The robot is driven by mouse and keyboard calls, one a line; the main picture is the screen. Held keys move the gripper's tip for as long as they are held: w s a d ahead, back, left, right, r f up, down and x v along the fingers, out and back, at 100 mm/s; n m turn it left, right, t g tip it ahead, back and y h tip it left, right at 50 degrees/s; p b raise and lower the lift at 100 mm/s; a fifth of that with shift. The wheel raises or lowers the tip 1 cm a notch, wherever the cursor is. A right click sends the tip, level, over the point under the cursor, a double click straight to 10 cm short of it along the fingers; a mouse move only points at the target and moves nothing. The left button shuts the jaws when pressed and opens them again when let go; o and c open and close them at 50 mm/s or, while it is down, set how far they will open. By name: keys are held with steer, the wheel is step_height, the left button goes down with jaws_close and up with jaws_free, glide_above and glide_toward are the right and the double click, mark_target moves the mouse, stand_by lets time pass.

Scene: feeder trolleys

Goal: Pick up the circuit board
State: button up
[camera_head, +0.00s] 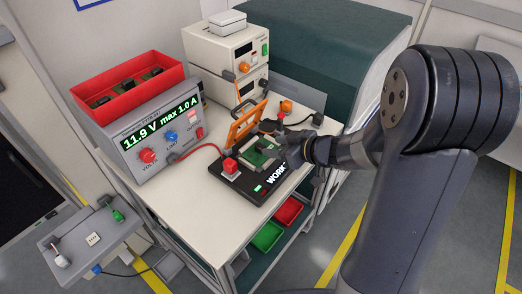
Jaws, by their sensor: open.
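The green circuit board (256,158) lies in the black test fixture (240,181) on the white bench. The fixture's orange frame (248,122) is tilted up behind the board. My gripper (281,152) is at the right side of the board, at the end of my arm reaching in from the right. Its jaws are open; they partly cover the board's right side. Whether a finger touches the board is too small to tell.
A red button (230,168) stands on the fixture's left corner. A power supply (160,130) carrying a red bin (128,84) stands to the left. Stacked cream instruments (222,55) stand behind. A red cable (203,150) crosses the bench. The front of the benchtop (205,232) is clear.

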mark_target(262, 146)
steer(key=shift+f+x, duration=0.2)
steer(key=shift+x, duration=1.3)
steer(key=shift+f+x, duration=0.15)
steer(key=shift+x, duration=1.35)
steer(key=shift+s+d, duration=0.1)
steer(key=shift+d, duration=0.1)
steer(key=shift+c, duration=0.4)
jaws_close()
